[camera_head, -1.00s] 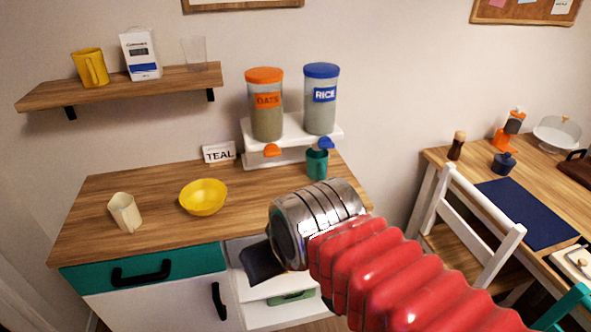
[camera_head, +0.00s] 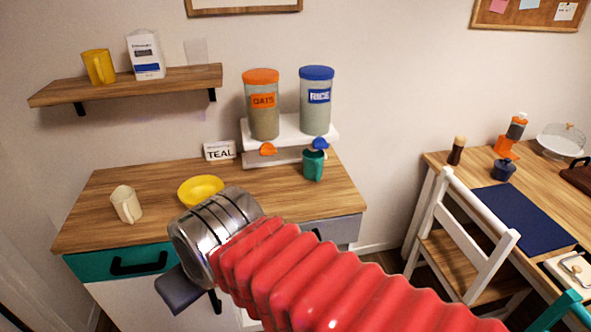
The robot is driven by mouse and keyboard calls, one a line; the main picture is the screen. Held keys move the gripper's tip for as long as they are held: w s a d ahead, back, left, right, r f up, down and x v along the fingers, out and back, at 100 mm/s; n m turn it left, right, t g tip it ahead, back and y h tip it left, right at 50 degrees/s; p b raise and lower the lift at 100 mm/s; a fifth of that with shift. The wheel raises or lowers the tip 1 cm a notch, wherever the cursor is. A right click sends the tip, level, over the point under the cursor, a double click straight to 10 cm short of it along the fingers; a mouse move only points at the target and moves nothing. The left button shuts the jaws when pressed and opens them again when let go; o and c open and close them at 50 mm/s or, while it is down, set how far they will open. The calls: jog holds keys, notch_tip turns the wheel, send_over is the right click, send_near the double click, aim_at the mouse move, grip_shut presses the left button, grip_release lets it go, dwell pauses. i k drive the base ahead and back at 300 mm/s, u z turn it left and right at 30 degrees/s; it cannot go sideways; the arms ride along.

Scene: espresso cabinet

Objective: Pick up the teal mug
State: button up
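The teal mug (camera_head: 313,167) stands upright on the wooden counter, at the right, below the spout of the rice dispenser (camera_head: 315,105). My gripper (camera_head: 180,290) is at the lower left, in front of the counter and well apart from the mug. Only one dark finger shows clearly; my wrist hides the rest, so I cannot tell whether it is open or shut.
A yellow bowl (camera_head: 200,188) and a cream mug (camera_head: 126,204) stand on the counter's left half. The oats dispenser (camera_head: 262,108) and a TEAL sign (camera_head: 219,151) are at the back. A white chair (camera_head: 465,225) stands right of the counter.

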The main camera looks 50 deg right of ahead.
aim_at(313, 161)
jog(key=u, duration=0.15)
jog(key=k, duration=1.05)
jog(key=z, duration=0.3)
jog(key=i, duration=1.5)
jog(key=z, duration=0.05)
